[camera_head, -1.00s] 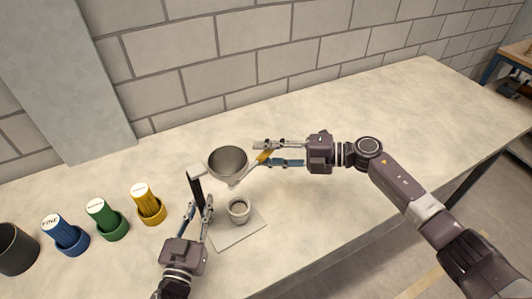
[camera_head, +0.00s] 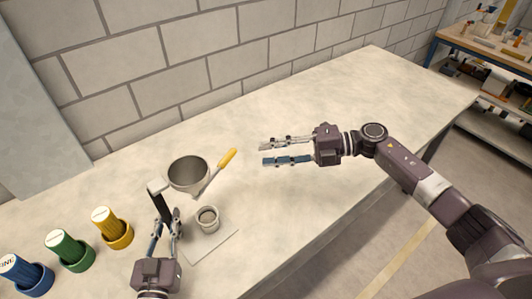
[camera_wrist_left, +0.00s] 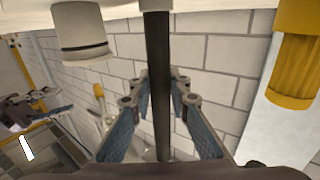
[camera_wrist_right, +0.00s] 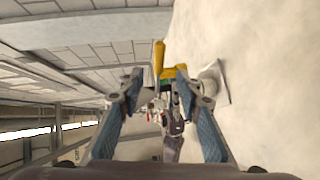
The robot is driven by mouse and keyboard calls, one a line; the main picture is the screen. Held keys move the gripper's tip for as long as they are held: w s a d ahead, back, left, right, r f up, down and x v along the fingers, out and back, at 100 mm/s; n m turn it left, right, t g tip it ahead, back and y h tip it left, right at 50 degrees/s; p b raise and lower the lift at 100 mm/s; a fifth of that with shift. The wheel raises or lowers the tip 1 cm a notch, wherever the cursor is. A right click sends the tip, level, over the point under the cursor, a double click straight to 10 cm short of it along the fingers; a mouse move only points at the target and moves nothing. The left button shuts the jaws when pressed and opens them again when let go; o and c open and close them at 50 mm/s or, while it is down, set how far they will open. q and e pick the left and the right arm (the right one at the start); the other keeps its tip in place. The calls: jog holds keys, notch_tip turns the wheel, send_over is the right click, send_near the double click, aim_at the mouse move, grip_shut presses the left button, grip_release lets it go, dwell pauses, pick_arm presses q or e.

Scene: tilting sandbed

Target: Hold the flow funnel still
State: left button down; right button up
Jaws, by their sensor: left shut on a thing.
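A dark upright post (camera_head: 160,205) with a pale top piece stands left of the white cup (camera_head: 207,219). No clear funnel shape can be made out around it. My left gripper (camera_head: 170,216) is shut on the post; the left wrist view (camera_wrist_left: 158,95) shows the post between its fingers. The cup stands upright on a thin square plate (camera_head: 222,242). A metal bowl (camera_head: 178,182) sits behind. A yellow-handled tool (camera_head: 228,158) lies slanted at the bowl's right side, its pale end by the bowl. My right gripper (camera_head: 264,153) is open and empty, right of the handle.
Yellow (camera_head: 112,228), green (camera_head: 69,250) and blue (camera_head: 24,275) capped containers stand in a row at the left. A block wall bounds the back of the table (camera_head: 340,110). The table's right side is clear. A workbench (camera_head: 490,50) stands beyond.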

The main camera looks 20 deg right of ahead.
pick_arm(q)
jog(key=shift+r, duration=0.15)
jog(key=c, duration=1.7)
grip_release()
jog(key=shift+c, duration=0.2)
